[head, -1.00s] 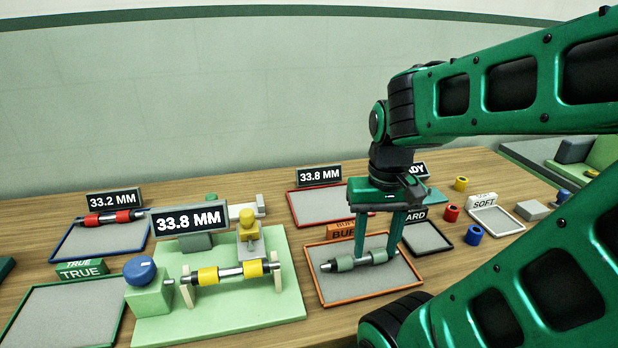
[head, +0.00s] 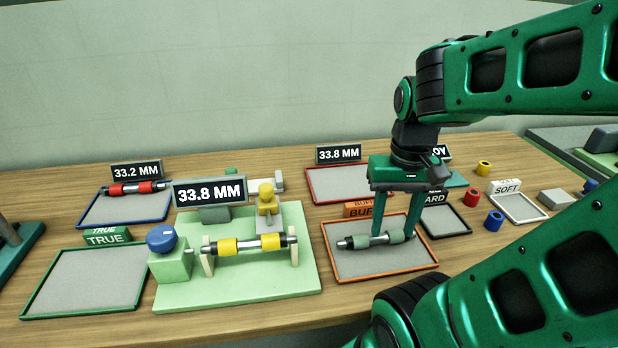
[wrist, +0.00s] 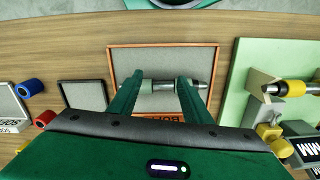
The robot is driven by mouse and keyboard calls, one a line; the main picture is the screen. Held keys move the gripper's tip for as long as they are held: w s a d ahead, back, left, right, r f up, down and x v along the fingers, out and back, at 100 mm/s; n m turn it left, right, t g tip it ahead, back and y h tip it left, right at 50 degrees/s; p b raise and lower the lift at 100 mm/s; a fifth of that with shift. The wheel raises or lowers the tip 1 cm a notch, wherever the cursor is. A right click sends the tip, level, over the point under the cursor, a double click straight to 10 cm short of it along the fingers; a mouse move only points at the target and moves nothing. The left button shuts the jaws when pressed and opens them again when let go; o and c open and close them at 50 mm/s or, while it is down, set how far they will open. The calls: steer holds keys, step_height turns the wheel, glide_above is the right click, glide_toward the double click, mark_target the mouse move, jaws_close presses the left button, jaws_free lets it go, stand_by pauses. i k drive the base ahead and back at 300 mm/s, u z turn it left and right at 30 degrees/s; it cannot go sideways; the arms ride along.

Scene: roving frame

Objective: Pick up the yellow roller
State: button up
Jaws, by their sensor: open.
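The yellow roller (head: 233,246), a steel shaft with two yellow sleeves, lies level across the supports of a pale green gauge stand (head: 180,292). It shows partly at the right edge of the wrist view (wrist: 297,88). My gripper (head: 394,236) is apart from it, to its right, over the orange-rimmed tray (head: 430,267). A grey-green roller (head: 370,240) lies in that tray at my fingertips. In the wrist view, my open fingers (wrist: 158,86) stand along this roller; I cannot tell whether they touch it.
The stand has a blue knob (head: 161,238), a yellow-topped post (head: 267,198) and a 33.8 MM display (head: 209,192). A red-sleeved roller (head: 136,188) lies at the blue-rimmed tray. The green-rimmed TRUE tray (head: 90,282) is empty. Small coloured cylinders sit at the right.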

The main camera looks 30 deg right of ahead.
mark_target(272, 241)
steer(key=k, duration=1.5)
steer(key=z, duration=0.65)
steer(key=i, duration=1)
steer(key=u, duration=0.05)
